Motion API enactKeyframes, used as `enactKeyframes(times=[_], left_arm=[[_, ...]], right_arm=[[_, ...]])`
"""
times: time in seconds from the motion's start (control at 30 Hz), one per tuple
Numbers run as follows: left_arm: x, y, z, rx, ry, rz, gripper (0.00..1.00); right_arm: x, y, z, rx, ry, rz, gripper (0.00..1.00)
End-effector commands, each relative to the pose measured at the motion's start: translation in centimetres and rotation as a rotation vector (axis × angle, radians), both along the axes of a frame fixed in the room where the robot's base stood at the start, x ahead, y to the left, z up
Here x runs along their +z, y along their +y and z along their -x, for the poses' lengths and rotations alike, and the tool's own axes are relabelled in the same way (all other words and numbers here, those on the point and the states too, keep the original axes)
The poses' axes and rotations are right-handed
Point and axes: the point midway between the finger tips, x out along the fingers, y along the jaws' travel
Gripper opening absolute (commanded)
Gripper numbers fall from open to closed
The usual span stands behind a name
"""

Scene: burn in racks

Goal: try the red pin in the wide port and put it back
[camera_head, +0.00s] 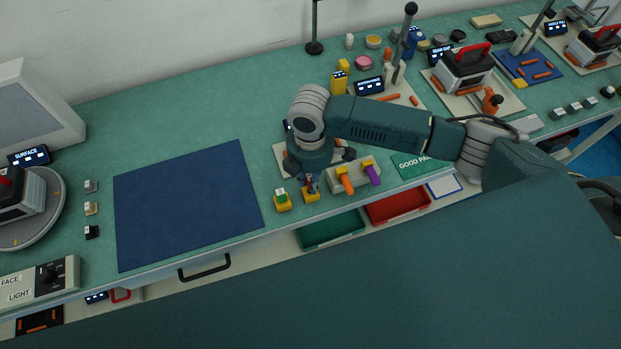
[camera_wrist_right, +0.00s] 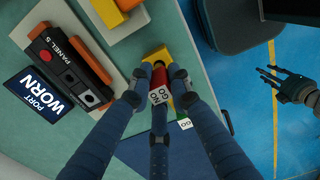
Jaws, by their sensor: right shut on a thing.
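My right gripper (camera_head: 311,184) is at a small yellow block (camera_head: 311,197) by the bench's front edge. In the right wrist view its fingers (camera_wrist_right: 160,88) are shut on the red pin (camera_wrist_right: 159,76), which carries a NO GO label. The yellow block (camera_wrist_right: 157,56) shows just behind the pin; I cannot tell whether the pin sits in it. The panel (camera_wrist_right: 68,66) marked PANEL 5 has dark ports; I cannot tell which is the wide one. A second gripper, my left one (camera_wrist_right: 285,86), shows open and empty over the floor in the right wrist view.
A green pin (camera_head: 282,196) stands in another yellow block to the left. A grey block with orange and purple handles (camera_head: 371,174) is to the right. A display (camera_wrist_right: 38,92) reads PORT WORN. Green (camera_head: 331,230) and red (camera_head: 398,207) bins hang below the edge. A blue mat (camera_head: 186,203) is bare.

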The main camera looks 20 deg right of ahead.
Motion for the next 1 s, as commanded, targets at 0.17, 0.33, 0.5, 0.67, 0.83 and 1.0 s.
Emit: enactKeyframes(times=[0.17, 0.33, 0.5, 0.67, 0.83, 1.0], left_arm=[[0.02, 0.01, 0.01, 0.000, 0.000, 0.000, 0.40], [0.15, 0.01, 0.03, 0.000, 0.001, 0.000, 0.40], [0.33, 0.03, 0.05, 0.000, 0.001, 0.000, 0.40], [0.49, 0.03, 0.07, 0.000, 0.002, 0.000, 0.40], [0.65, 0.03, 0.09, 0.000, 0.002, 0.000, 0.40], [0.82, 0.04, 0.09, 0.000, 0.002, 0.000, 0.40]], right_arm=[[0.02, 0.02, 0.00, 0.000, 0.000, 0.000, 0.00], [0.05, 0.02, 0.01, 0.000, 0.000, 0.000, 0.00], [0.06, 0.03, 0.02, 0.000, 0.000, 0.000, 0.00], [0.05, 0.03, 0.04, 0.000, 0.000, -0.001, 0.00], [0.05, 0.04, 0.06, 0.000, 0.000, -0.001, 0.00], [0.05, 0.04, 0.07, 0.000, 0.000, -0.001, 0.00]])
